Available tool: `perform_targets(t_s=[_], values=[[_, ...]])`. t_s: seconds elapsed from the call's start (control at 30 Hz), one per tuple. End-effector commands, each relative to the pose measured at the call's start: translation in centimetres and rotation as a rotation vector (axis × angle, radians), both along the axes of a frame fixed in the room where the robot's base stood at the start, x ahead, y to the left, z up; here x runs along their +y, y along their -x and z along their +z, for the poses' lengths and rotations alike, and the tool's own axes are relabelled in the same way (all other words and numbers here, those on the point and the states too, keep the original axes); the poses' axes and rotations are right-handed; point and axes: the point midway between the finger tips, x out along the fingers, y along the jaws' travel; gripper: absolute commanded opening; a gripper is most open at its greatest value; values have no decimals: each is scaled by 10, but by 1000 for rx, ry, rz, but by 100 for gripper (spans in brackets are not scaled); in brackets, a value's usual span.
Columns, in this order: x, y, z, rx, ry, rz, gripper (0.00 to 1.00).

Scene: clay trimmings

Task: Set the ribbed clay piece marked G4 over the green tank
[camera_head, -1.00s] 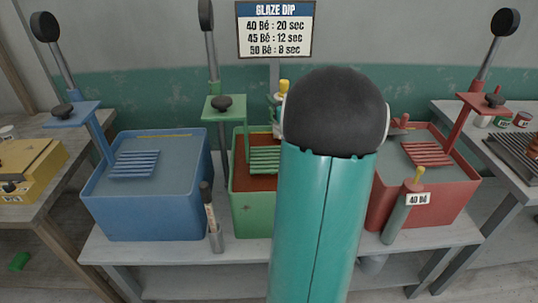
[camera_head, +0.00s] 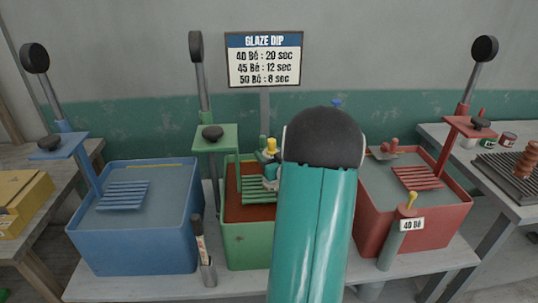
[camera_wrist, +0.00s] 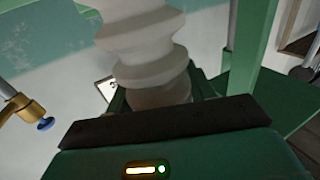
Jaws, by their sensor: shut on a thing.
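A pale ribbed clay piece (camera_wrist: 145,50) stands in my gripper (camera_wrist: 165,118) in the wrist view; no G4 mark can be read on it. My gripper is shut on it, and its lower end is partly hidden by the dark jaw. In the head view my gripper (camera_head: 270,174) is at the right part of the green tank (camera_head: 250,250), mostly hidden by my teal arm. I cannot make out the held piece there.
A blue tank (camera_head: 135,240) stands left and a red tank (camera_head: 445,218) right, each with a lever stand. A brush holder (camera_head: 208,270) stands at the green tank's front left. A grey cylinder tagged 40 Bé (camera_head: 392,245) stands before the red tank.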

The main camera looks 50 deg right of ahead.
Motion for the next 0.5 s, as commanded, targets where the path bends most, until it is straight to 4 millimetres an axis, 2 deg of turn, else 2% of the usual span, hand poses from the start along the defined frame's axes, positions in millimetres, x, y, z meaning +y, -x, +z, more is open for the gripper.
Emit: perform_targets(t_s=[0.3, 0.33, 0.4, 0.5], values=[[-1, -1, -1, -3, 3, 0, 0], [-1, -1, -2, 0, 1, 0, 60], [-1, -1, -1, 0, 1, -1, 73], [-1, -1, -1, 0, 1, 0, 76]])
